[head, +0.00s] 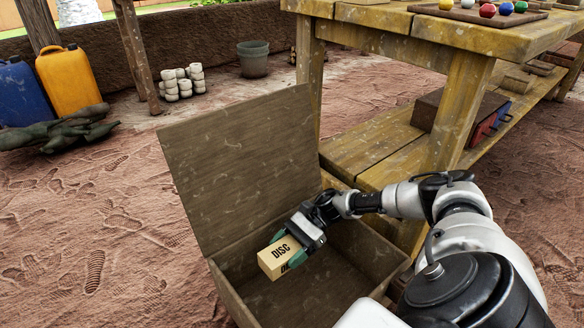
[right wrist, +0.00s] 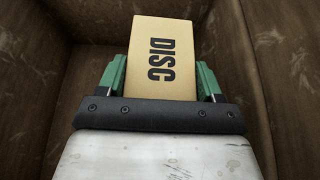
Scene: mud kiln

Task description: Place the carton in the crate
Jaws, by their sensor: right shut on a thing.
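The carton (head: 280,257) is a small tan box marked "DISC". My right gripper (head: 295,252) is shut on it, and the carton is over the open crate (head: 370,243). In the right wrist view the carton (right wrist: 162,58) sits between the green fingers of the gripper (right wrist: 162,80), with the brown crate walls (right wrist: 250,50) around it. The carton appears inside the crate's opening, above its floor; I cannot tell the exact height. The crate's lid (head: 240,165) stands open at the back left. My left gripper is not in view.
A wooden workbench (head: 400,45) stands behind and right of the crate, with coloured balls (head: 487,10) on a board and a lower shelf (head: 375,150). Yellow (head: 68,80) and blue (head: 22,95) jerrycans stand at the left. The ground left of the crate is clear.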

